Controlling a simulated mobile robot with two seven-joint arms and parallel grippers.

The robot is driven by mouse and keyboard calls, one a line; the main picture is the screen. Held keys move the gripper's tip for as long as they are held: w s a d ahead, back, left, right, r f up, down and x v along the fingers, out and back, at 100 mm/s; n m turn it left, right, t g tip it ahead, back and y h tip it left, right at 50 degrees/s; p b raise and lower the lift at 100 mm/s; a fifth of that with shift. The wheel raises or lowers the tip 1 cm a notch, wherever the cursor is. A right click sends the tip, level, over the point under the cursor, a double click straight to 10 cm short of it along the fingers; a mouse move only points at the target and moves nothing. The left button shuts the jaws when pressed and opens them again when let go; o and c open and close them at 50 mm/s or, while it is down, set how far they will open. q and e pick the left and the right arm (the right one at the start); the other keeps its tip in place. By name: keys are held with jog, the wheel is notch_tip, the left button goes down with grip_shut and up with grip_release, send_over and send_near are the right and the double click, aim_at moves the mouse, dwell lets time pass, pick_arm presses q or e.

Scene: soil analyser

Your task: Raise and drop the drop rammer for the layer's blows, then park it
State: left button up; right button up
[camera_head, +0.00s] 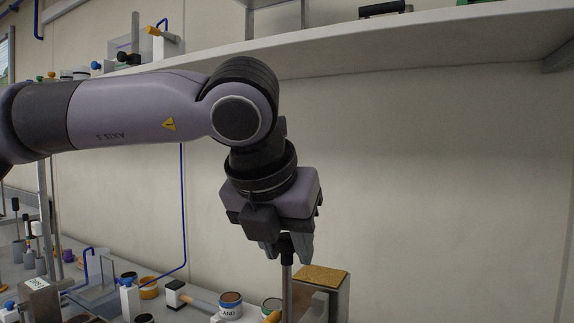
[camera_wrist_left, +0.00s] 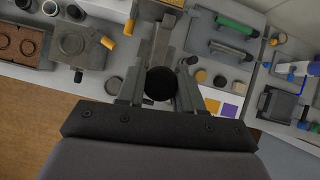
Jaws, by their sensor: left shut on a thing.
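My left gripper (camera_head: 288,250) hangs pointing down over the bench, shut on the black top grip of the drop rammer. The rammer's grey rod (camera_head: 287,290) runs down from the jaws and leaves the bottom of the head view. In the left wrist view the round black grip (camera_wrist_left: 160,84) sits between the two fingers of my left gripper (camera_wrist_left: 160,92). The rammer's lower end, and whatever lies under it, cannot be made out. My right gripper is in neither view.
A grey block with a cork-coloured top (camera_head: 322,276) stands just right of the rod. A shelf (camera_head: 400,38) runs above. The wrist view shows a brown tray (camera_wrist_left: 22,44) and a green-handled tool (camera_wrist_left: 237,24).

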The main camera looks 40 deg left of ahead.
pick_arm(q)
notch_tip(320, 180, up, 6)
jog(key=p, duration=0.3)
jog(key=shift+f, duration=0.1)
jog(key=shift+r+p, duration=0.5)
jog(key=shift+r, duration=0.1)
jog(key=shift+r, duration=0.1)
jog(key=o, duration=1.1)
jog(key=v, duration=0.7)
jog(key=shift+b, duration=0.3)
